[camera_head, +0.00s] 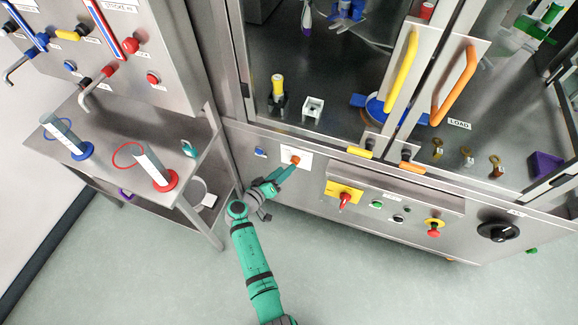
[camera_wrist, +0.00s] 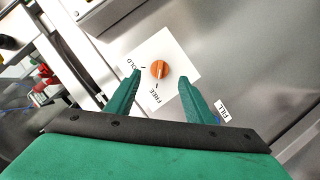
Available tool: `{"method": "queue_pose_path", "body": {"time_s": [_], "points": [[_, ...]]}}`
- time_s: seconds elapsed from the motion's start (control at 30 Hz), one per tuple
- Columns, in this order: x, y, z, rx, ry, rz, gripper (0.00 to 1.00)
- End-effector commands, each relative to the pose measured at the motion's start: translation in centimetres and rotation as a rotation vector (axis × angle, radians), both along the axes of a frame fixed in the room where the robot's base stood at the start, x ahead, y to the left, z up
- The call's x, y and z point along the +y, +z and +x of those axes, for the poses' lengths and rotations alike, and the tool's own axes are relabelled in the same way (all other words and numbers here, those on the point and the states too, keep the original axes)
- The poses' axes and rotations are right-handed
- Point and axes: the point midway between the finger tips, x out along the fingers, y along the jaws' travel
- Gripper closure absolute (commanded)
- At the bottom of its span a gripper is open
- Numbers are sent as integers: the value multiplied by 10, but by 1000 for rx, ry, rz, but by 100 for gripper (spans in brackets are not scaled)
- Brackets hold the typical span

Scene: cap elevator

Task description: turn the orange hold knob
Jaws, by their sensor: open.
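The orange hold knob (camera_wrist: 160,70) sits on a white plate (camera_wrist: 182,52) on the steel front panel, with the labels HOLD and FREE beside it in the wrist view. Its light pointer line lies nearer FREE than HOLD. In the head view the knob (camera_head: 295,160) shows at the left of the cabinet front. My gripper (camera_wrist: 160,83) is open and empty, with one green finger on each side of the knob's lower part in the picture. The fingers look apart from the knob; I cannot tell the exact depth. In the head view my gripper (camera_head: 281,171) is close to the plate.
A blue button (camera_head: 260,153) is left of the knob. A yellow plate with a red switch (camera_head: 344,199) and a black dial (camera_head: 497,231) lie to the right. Yellow (camera_head: 402,72) and orange (camera_head: 454,86) door handles stand above. A side bench is at left.

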Motion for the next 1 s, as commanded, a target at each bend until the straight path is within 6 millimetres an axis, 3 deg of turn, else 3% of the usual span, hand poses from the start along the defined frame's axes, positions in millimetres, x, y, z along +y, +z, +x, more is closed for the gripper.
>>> {"method": "queue_pose_path", "body": {"time_s": [0.2, 0.4, 1.0], "points": [[21, 10, -30, 0, 1, 0, 52], [30, 15, -44, 0, 1, -1, 52], [32, 15, -46, 0, 0, 0, 52]]}}
